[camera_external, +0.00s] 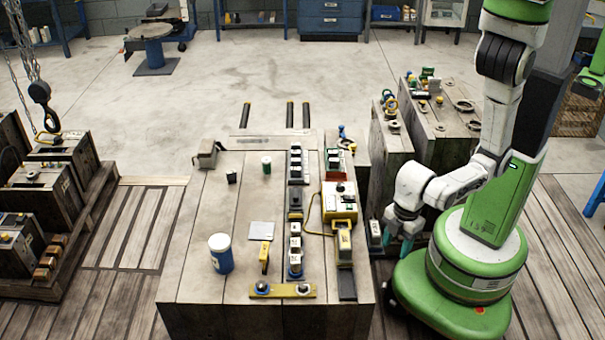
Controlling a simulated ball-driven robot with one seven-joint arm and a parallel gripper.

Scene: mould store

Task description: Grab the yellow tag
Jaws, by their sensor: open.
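A small upright yellow piece (265,257), which looks like the tag, stands on the wooden block table (190,270), right of a blue-and-white jar (221,254).
A dark small block (375,233) is close to the left of my gripper. A column of dark and white blocks (295,240) and a yellow bar (283,290) are on the table. A hook (40,95) on chains hangs at left. The table's left part is mostly clear.

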